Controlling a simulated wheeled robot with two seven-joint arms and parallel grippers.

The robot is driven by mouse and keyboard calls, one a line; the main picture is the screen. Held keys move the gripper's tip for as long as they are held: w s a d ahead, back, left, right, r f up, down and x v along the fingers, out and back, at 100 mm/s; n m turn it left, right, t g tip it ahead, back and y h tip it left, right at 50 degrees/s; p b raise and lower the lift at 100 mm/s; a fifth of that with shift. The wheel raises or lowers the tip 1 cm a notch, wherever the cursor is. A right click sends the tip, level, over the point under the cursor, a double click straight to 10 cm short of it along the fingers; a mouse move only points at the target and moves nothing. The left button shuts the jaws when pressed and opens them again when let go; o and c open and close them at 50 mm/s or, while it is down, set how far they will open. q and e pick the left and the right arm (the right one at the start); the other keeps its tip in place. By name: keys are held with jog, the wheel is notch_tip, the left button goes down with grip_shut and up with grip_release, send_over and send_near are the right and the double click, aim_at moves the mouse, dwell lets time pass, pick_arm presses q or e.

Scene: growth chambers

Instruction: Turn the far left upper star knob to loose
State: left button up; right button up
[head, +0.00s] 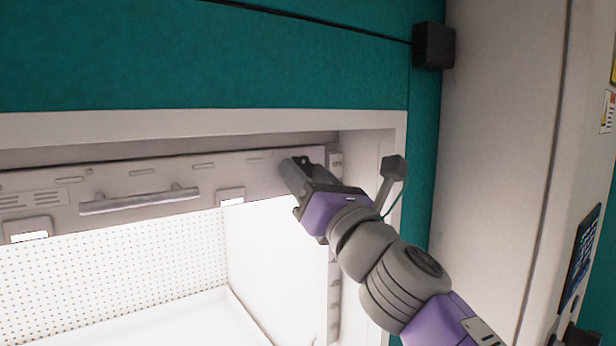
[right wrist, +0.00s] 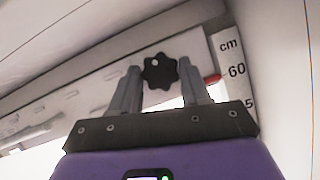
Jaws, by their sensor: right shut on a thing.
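A black star knob (right wrist: 160,71) with a small white dot on its face shows in the right wrist view, between the two grey fingers of my right gripper (right wrist: 159,82). The fingers are shut on it from both sides. In the head view my right gripper (head: 297,172) reaches the right end of the pale panel (head: 226,179) across the chamber opening. There the fingers cover most or all of the knob. I cannot tell the knob's turn angle from its dot. My left gripper is not in view.
The panel carries a grey bar handle (head: 140,200) and several slots. A cm scale (right wrist: 232,70) with a red pointer (right wrist: 213,79) stands right of the knob. The chamber's side wall is close on the right; the bright interior (head: 120,265) is open below.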

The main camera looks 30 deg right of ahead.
jog(key=shift+n, duration=0.3)
jog(key=n+y, duration=0.2)
jog(key=n, duration=0.1)
jog(key=n+y+p, duration=0.1)
jog(key=n+y, duration=0.1)
jog(key=n, duration=0.2)
jog(key=shift+d+n+y, duration=0.15)
jog(key=shift+n+y, duration=0.15)
jog(key=n+g+y, duration=0.1)
jog(key=n, duration=0.2)
jog(key=n+g+y+p, duration=0.1)
jog(key=n+y, duration=0.1)
jog(key=n, duration=0.2)
jog(key=shift+d+r+n, duration=0.15)
jog(key=shift+d+n, duration=0.05)
jog(key=shift+n, duration=0.1)
jog(key=n+g+y+p, duration=0.1)
jog(key=n+g, duration=0.1)
jog(key=n, duration=0.2)
jog(key=shift+d+r+n+g, duration=0.1)
jog(key=shift+n+g, duration=0.6)
jog(key=shift+n, duration=1.3)
jog(key=o, duration=1.1)
jog(key=shift+c, duration=0.2)
